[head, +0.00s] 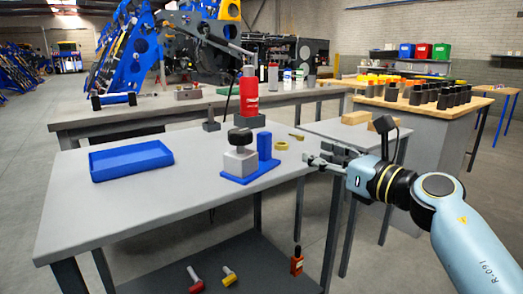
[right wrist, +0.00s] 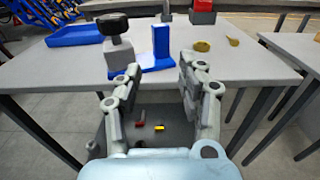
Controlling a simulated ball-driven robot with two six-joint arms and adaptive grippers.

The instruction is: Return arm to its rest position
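My right gripper (head: 312,161) comes in from the right in the head view and hangs by the right edge of the grey table (head: 120,215). Its fingers (right wrist: 152,85) are spread apart in the right wrist view with nothing between them. The gripper is apart from these. My left gripper shows in neither view.
A blue tray (head: 131,160) lies at the table's left. Yellow rings (head: 281,145) lie near its right edge. A red bottle (head: 249,95) stands behind. Tools, including a red-handled one (head: 195,284), lie on the lower shelf. Another table (head: 345,130) stands at right.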

